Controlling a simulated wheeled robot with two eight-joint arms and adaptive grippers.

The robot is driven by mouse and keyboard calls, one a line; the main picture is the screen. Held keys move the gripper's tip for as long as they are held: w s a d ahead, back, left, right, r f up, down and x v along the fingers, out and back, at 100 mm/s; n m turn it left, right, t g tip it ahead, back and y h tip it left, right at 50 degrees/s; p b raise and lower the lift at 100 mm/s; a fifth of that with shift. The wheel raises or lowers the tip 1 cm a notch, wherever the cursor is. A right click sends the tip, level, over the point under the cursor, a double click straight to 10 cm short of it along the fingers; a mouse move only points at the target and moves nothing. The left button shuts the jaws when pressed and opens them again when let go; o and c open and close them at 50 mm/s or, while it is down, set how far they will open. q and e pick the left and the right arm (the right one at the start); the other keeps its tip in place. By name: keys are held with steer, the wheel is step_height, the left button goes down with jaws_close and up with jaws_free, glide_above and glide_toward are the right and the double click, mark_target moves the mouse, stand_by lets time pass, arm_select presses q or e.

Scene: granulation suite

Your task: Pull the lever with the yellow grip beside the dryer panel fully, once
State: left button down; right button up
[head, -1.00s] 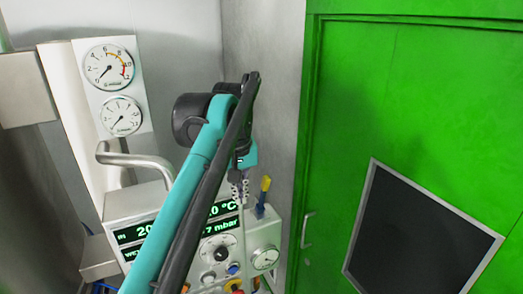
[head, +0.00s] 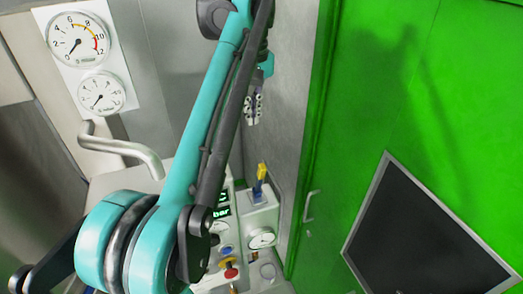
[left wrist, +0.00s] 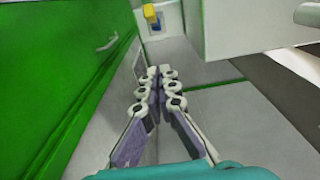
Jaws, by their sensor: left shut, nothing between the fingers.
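The lever with the yellow grip (head: 261,171) stands upright on a small grey box at the right side of the dryer panel (head: 222,240). The yellow grip also shows at the top of the left wrist view (left wrist: 150,12). My left gripper (head: 252,118) is shut and empty. In the head view it hangs above the lever, apart from it. In the left wrist view its fingertips (left wrist: 160,72) are together and the grip lies beyond them. My left arm hides much of the panel. My right gripper is not in view.
A green door (head: 400,100) with a handle (head: 309,206) and dark window stands at the right. A bent metal pipe (head: 125,150) and two gauges (head: 85,65) are at the left. A red button (head: 231,272) and a dial (head: 262,238) sit below the lever.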

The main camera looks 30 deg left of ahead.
mark_target(261, 164)
arm_select(q)
steer(key=d+f, duration=0.1)
steer(key=f, duration=0.2)
steer(key=s+f, duration=0.1)
steer(key=f, duration=0.3)
steer(key=s+d+f, duration=0.1)
steer(key=f, duration=0.3)
steer(key=shift+s+d, duration=0.15)
steer(key=shift+d, duration=0.2)
steer(key=shift+w+a+f, duration=0.1)
steer(key=shift+w+f, duration=0.05)
steer(key=shift+w, duration=0.1)
steer(key=shift+s+d, duration=0.2)
steer(key=shift+s, duration=0.05)
steer(key=shift+s+d+f+t+y, duration=0.25)
steer(key=shift+s+d+t+y, duration=0.25)
steer(key=shift+s+d+y, duration=0.15)
steer(key=s+d+f+t+y+b, duration=0.5)
steer(key=s+d+f+y+b, duration=0.1)
steer(key=d+f, duration=0.2)
steer(key=shift+s+f+t, duration=0.3)
steer(key=shift+s, duration=0.1)
